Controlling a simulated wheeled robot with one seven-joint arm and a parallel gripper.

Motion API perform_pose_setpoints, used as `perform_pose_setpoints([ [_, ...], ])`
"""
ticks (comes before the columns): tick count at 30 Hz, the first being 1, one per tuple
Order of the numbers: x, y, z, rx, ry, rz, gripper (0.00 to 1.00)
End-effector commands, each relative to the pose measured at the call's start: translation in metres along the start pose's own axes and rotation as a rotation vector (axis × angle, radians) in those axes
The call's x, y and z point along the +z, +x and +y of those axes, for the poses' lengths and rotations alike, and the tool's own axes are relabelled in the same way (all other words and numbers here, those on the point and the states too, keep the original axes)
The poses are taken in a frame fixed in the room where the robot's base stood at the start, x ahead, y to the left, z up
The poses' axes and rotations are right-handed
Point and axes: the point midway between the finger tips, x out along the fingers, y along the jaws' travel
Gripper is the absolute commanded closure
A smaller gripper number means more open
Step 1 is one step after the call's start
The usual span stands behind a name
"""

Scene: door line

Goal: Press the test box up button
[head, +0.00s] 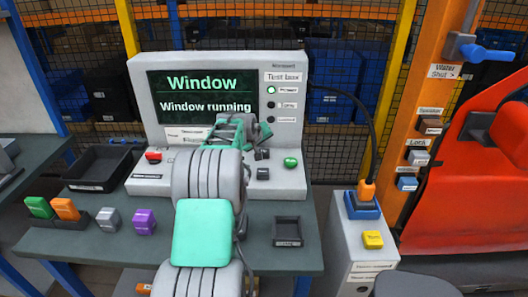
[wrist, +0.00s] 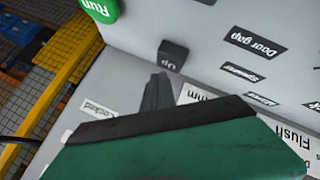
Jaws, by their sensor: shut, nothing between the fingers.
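The test box (head: 142,85) is a pale console on the bench; its screen (head: 205,95) reads "Window" and "Window running". The up button (wrist: 173,55) is a small dark block marked "Up" on the pale panel in the wrist view. In the head view two small dark buttons sit left of the green button, and I cannot read which is up. My gripper (wrist: 160,82) is shut and empty, its dark fingertips just below the up button in the wrist picture, with a small gap showing. In the head view my green gripper (head: 240,130) is over the panel, partly hiding it.
The green Run button (wrist: 97,8) is close by; it shows in the head view too (head: 291,162). A red button (head: 153,156) is at the panel's left.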

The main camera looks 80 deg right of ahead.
Motion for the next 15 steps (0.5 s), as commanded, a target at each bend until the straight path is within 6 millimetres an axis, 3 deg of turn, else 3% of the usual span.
perform_pose_setpoints([
  [15,-0.025,-0.034,0.025,0.001,0.001,0.002,1.00],
])
